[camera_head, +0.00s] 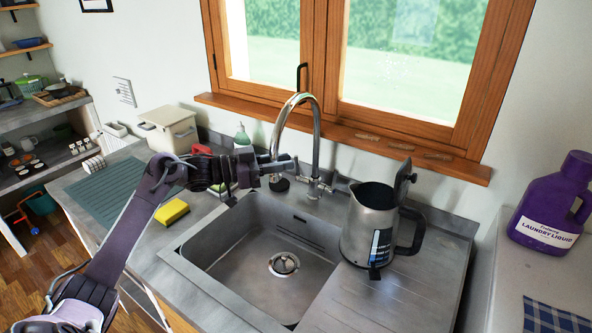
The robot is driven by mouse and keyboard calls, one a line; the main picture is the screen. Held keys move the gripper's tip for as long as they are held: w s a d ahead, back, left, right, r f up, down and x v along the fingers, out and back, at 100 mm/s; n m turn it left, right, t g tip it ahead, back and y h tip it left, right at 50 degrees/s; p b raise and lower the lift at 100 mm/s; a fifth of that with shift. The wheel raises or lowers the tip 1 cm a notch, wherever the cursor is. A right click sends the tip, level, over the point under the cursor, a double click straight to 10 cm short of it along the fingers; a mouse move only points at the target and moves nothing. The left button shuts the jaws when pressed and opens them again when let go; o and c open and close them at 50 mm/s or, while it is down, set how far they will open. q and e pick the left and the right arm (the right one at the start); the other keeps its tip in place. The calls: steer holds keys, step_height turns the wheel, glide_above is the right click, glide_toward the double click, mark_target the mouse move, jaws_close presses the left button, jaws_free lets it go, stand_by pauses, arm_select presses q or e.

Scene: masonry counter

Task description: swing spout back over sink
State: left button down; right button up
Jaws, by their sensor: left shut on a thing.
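The chrome tap has a tall curved spout (315,128) that rises behind the sink (230,262) and bends over to the left. Its free end hangs at the left, in line with the sink's back rim in the picture. My left gripper (282,164) reaches in from the left and is shut on the spout near its lower free end. The fingers partly hide that end. The tap's base and handles (318,186) stand at the back rim. The sink basin is empty, with a round drain in its floor. My right gripper is not in view.
A steel jug (368,228) with its lid up stands right of the basin, close to the tap. A yellow sponge (172,212), a green bottle (242,137) and a cream bin (168,130) are on the left. A purple laundry bottle (553,205) stands far right.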

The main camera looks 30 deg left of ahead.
arm_select(q)
steer(key=shift+a, duration=0.75)
steer(key=c, duration=1.3)
jaws_free()
steer(key=shift+s+a, duration=0.1)
steer(key=shift+s, duration=0.1)
steer(key=shift+f, duration=0.1)
steer(key=b+v, duration=0.3)
steer(key=v, duration=0.4)
steer(key=shift+s+a, duration=0.25)
steer(key=shift+s, duration=0.05)
